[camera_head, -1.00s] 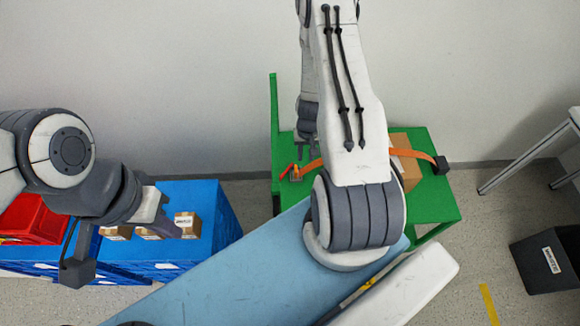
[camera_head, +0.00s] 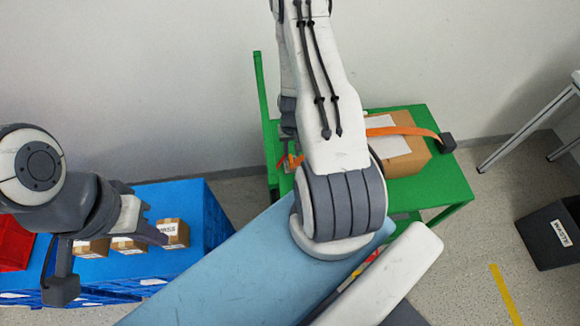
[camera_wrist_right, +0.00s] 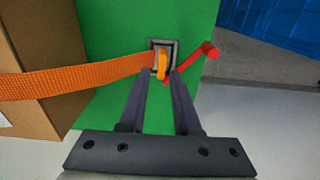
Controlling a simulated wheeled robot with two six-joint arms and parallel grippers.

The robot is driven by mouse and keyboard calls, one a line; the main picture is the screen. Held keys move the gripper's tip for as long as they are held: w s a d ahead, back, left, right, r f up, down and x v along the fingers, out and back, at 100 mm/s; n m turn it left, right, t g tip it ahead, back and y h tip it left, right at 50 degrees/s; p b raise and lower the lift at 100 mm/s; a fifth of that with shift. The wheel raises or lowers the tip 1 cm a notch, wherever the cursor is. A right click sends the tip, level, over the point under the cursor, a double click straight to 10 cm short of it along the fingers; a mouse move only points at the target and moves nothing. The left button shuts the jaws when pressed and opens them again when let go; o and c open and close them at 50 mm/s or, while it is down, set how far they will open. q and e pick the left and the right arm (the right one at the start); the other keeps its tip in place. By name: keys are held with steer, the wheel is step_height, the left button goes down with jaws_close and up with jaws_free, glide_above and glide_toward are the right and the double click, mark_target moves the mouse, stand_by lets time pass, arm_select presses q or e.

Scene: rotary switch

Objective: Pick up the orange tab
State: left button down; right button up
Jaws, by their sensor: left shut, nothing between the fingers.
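The orange tab (camera_wrist_right: 161,64) sits in a dark grey buckle (camera_wrist_right: 152,45) on the green table (camera_wrist_right: 110,30), at the end of an orange strap (camera_wrist_right: 80,82). My right gripper (camera_wrist_right: 165,76) is just in front of the tab in the right wrist view. Its two dark fingers are apart, with the tab between or just beyond their tips; contact cannot be made out. In the head view my right arm largely hides the gripper and buckle; a bit of orange (camera_head: 297,160) shows beside the arm. My left gripper (camera_head: 158,238) is shut and empty, over the blue crates.
A red lever (camera_wrist_right: 209,50) sticks out right of the buckle. A cardboard box (camera_head: 405,150) stands on the green table under the strap. Small boxes (camera_head: 172,232) lie on a blue crate (camera_head: 185,195) at left. A black bin (camera_head: 550,235) stands at right.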

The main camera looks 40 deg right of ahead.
mark_target(291, 159)
steer(key=f+b, duration=0.2)
steer(key=f, duration=0.1)
steer(key=f+b, duration=0.2)
steer(key=f, duration=0.1)
steer(key=shift+w+f, duration=0.2)
steer(key=shift+f, duration=0.05)
steer(key=shift+r, duration=0.1)
jaws_close()
